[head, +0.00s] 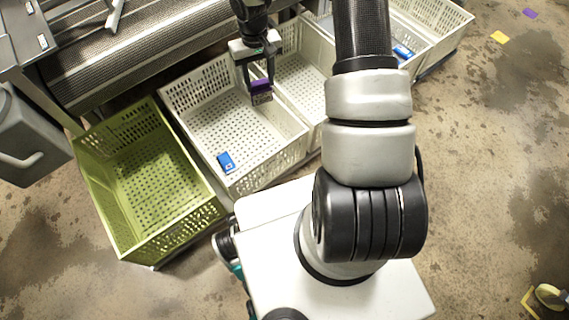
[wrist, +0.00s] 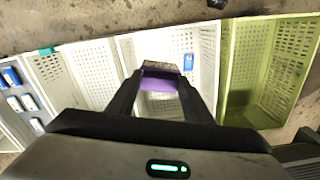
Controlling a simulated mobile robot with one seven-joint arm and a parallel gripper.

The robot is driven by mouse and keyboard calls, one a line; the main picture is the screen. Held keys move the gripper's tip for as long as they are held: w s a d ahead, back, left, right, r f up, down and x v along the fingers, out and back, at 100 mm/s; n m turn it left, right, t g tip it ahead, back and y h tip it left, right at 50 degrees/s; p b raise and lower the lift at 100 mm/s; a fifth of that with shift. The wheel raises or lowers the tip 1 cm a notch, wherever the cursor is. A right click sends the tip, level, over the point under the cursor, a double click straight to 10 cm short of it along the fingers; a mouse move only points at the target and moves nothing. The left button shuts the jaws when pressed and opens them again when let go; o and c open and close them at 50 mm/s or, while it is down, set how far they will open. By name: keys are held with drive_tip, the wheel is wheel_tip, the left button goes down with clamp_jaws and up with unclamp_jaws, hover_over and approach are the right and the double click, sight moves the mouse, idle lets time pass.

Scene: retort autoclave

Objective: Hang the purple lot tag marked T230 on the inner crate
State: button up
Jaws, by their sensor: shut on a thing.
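My gripper (head: 262,84) is shut on a purple tag (head: 262,88), held above the white crate (head: 172,110) beside the green crate (head: 100,190). The tag also shows between my fingers in the wrist view (wrist: 160,82). Its marking is too small to read. A blue item (head: 225,162) is at the near end of that white crate; it also shows in the wrist view (wrist: 188,62). Another white crate (head: 290,45) stands to the right, partly hidden by my arm. Which one is the inner crate is not clear.
A grey jug (head: 30,140) stands left of the green crate. A mesh conveyor (head: 150,45) runs behind the crates. Further right is a white crate (head: 440,25), with a blue item (head: 402,52) near it. Purple (head: 530,13) and yellow (head: 499,37) pieces lie on the floor.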

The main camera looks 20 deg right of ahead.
drive_tip(key=s+d+f+n, duration=0.1)
drive_tip(key=s+f+n, duration=0.1)
drive_tip(key=s+f, duration=0.9)
drive_tip(key=s+d+f+n, duration=0.1)
drive_tip(key=s+f, duration=0.5)
drive_tip(key=f, duration=0.8)
hover_over(270, 157)
drive_tip(key=shift+w+f, duration=0.2)
drive_tip(key=shift+f, duration=0.2)
drive_tip(key=shift+f+b, duration=0.45)
drive_tip(key=shift+f, duration=0.05)
drive_tip(key=shift+b, duration=0.4)
drive_tip(key=shift+f+b, duration=1.1)
drive_tip(key=shift+f, duration=0.45)
